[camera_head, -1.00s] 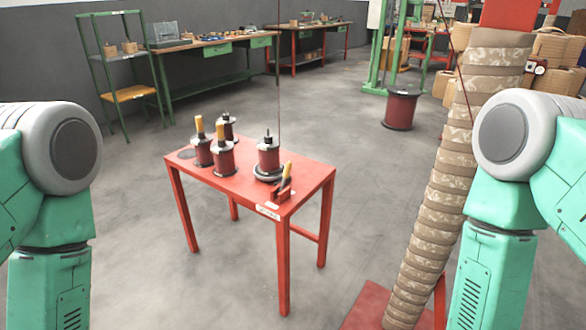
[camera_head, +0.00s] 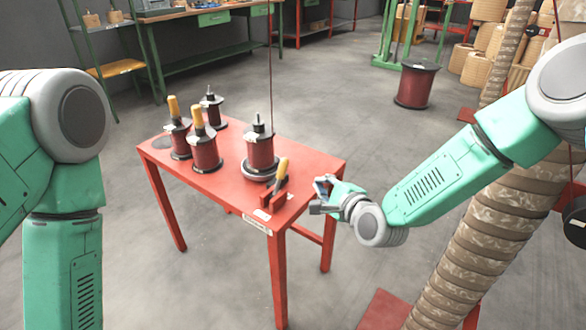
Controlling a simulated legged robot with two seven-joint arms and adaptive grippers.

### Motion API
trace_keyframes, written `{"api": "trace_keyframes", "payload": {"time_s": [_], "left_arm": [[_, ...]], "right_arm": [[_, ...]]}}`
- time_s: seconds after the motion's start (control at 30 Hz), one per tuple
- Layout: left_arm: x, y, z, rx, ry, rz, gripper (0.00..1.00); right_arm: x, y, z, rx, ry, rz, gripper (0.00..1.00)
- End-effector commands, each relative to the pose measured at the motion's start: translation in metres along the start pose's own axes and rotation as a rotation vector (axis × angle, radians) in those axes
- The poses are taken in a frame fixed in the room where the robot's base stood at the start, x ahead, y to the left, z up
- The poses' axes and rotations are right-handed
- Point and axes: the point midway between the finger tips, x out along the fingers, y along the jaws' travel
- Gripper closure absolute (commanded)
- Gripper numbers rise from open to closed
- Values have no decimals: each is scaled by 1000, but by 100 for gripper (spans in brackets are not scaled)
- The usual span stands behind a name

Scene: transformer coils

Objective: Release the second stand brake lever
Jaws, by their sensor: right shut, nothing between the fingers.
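The red table (camera_head: 222,191) stands in front of me. A brake lever with a yellow handle (camera_head: 282,169) stands tilted at its right front edge, beside a dark red coil (camera_head: 262,153) on a round stand (camera_head: 259,174). A thin wire rises from that coil. My right gripper (camera_head: 320,196) is shut and empty. It is at the table's right edge, to the right of the lever and apart from it in the picture. My left arm (camera_head: 62,240) hangs at the left; its gripper is out of the frame.
Several coils, two with yellow handles (camera_head: 198,122), stand on the table's left half. A tall wrapped column (camera_head: 480,240) stands at right on a red base. A large spool (camera_head: 416,85) sits on the floor behind. Green workbenches (camera_head: 205,35) line the back wall.

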Motion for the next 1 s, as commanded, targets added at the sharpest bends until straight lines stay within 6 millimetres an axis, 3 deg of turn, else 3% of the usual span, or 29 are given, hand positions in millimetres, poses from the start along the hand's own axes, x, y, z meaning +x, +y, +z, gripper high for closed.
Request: {"api": "trace_keyframes", "payload": {"time_s": [0.23, 0.37, 0.87, 1.0], "left_arm": [[1, 0, 0, 0, 0, 0, 63], [5, 0, 0, 0, 0, 0, 63], [39, 0, 2, 0, 1, 0, 63], [40, 0, 2, 0, 0, 0, 63]], "right_arm": [[2, 2, 0, -2, 0, 3, 100], [14, 3, -1, -4, 0, 3, 100], [103, 5, -1, -4, -1, 3, 100], [94, 2, 20, -5, -2, 5, 100]]}}
